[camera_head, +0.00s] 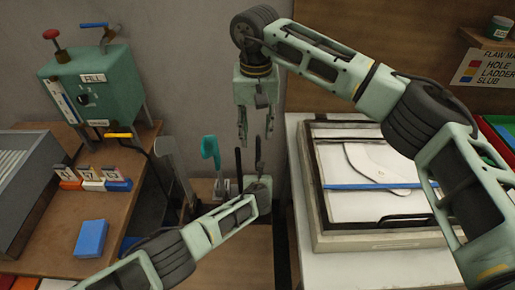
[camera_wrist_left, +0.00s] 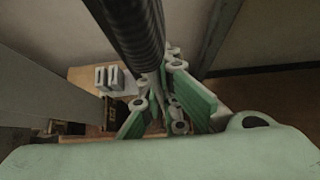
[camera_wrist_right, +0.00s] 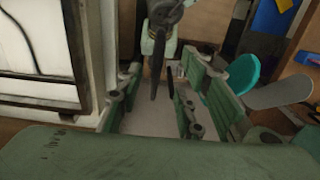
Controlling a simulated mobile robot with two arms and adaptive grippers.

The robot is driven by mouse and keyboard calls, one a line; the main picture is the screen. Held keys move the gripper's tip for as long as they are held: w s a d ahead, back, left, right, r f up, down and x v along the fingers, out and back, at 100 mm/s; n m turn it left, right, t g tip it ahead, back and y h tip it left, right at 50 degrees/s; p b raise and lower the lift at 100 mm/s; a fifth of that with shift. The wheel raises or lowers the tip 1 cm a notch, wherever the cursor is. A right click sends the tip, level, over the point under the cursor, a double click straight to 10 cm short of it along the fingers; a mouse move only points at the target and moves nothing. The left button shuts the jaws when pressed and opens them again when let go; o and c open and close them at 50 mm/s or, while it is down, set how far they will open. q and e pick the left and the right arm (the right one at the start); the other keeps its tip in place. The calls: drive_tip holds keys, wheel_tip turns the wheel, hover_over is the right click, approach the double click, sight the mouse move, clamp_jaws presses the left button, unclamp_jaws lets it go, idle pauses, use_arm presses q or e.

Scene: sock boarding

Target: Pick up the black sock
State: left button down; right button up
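A narrow dark ribbed thing shows large in the left wrist view (camera_wrist_left: 130,35), tapering down between the left fingers. It may be the black sock, but I cannot tell for sure. In the head view, a thin dark upright shape (camera_head: 258,150) rises at my left gripper (camera_head: 258,185), whose fingers are mostly hidden there. In the left wrist view that gripper's green pads (camera_wrist_left: 163,105) stand a little apart; whether they grip the dark thing is unclear. My right gripper (camera_head: 256,133) hangs above, pointing down, open. In its view, a dark pointed shape (camera_wrist_right: 157,75) lies between its fingers' lines.
A teal upright shape (camera_head: 210,150) stands left of the grippers; another thin dark upright (camera_head: 238,163) is close by. A green machine (camera_head: 100,85) and blue block (camera_head: 91,239) stand at left. A framed tray (camera_head: 315,200) with a white board (camera_head: 345,165) lies right.

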wheel_tip(320, 180, down, 10)
drive_tip(key=shift+d, duration=0.1)
clamp_jaws()
idle(0.6)
